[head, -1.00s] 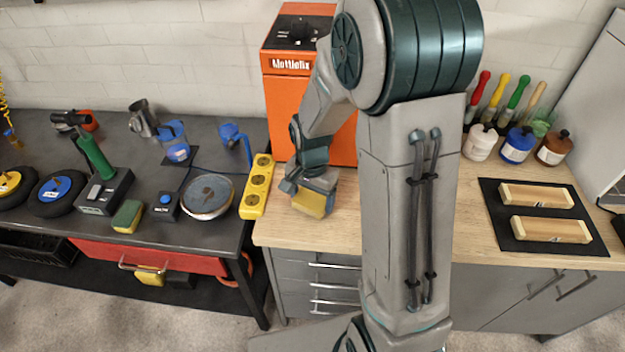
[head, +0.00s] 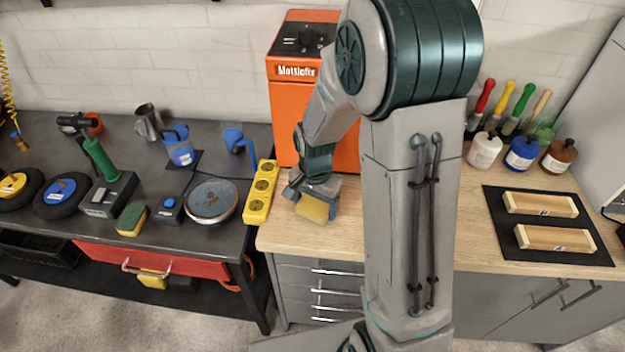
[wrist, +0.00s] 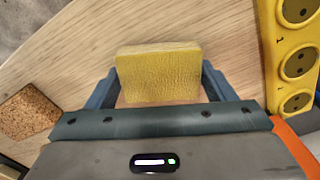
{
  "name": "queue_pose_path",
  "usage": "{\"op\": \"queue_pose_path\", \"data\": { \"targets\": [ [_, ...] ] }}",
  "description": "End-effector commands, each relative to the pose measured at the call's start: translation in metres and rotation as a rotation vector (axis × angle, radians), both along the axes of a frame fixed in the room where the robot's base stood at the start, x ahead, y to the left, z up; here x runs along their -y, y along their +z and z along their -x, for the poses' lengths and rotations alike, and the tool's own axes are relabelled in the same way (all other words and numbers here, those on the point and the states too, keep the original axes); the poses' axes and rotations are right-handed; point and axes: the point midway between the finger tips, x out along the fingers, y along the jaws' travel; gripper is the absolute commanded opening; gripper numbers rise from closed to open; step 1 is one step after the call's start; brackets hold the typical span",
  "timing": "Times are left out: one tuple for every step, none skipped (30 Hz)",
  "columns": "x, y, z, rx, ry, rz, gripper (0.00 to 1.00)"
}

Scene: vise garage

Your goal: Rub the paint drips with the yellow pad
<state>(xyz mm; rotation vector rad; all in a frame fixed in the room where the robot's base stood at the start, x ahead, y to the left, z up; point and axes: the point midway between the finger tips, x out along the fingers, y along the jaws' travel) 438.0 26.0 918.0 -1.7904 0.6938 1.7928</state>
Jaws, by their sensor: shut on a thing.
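A yellow pad (head: 315,208) is held in my gripper (head: 312,195), low over the left end of the wooden worktop. In the wrist view the yellow pad (wrist: 158,72) sits between the two blue-grey fingers of my gripper (wrist: 158,85), which are shut on its sides. I cannot tell whether the pad touches the worktop. No paint drips are visible in either view; the worktop under the pad and behind my arm is hidden.
The orange Mottlefix machine (head: 290,110) stands just behind my gripper. A yellow socket strip (head: 260,192) lies to its left. A cork square (wrist: 28,112) shows in the wrist view. A dark mat (head: 500,200) with wooden blocks and several paint jars (head: 522,150) are at right.

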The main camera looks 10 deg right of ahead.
Motion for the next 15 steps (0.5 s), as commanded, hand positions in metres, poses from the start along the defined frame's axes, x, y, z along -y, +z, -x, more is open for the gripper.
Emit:
{"op": "queue_pose_path", "data": {
  "targets": [
    [0.001,0.018,-0.001,0.006,-0.002,0.000,0.55],
    [0.001,0.025,0.000,0.006,-0.002,0.000,0.55],
    [0.000,0.026,0.000,0.001,-0.001,0.000,0.55],
    [0.000,0.028,0.000,0.001,-0.001,0.000,0.55],
    [0.000,0.031,0.000,0.001,0.000,0.000,0.55],
    [0.000,0.035,0.000,0.001,0.001,0.000,0.55],
    [0.000,0.037,0.000,0.001,0.001,0.000,0.55],
    [0.000,0.040,0.000,0.001,0.001,0.000,0.55],
    [0.000,0.043,0.000,0.001,0.001,0.000,0.55],
    [0.000,0.046,0.000,0.001,0.001,0.000,0.55],
    [0.000,0.049,0.000,0.001,0.001,0.000,0.55],
    [0.000,0.053,0.000,0.001,0.001,0.000,0.55],
    [0.000,0.055,0.000,0.001,0.000,0.000,0.55],
    [0.000,0.058,0.000,0.001,0.000,0.000,0.55],
    [0.001,0.062,0.000,0.001,0.000,0.000,0.55]
  ]
}}
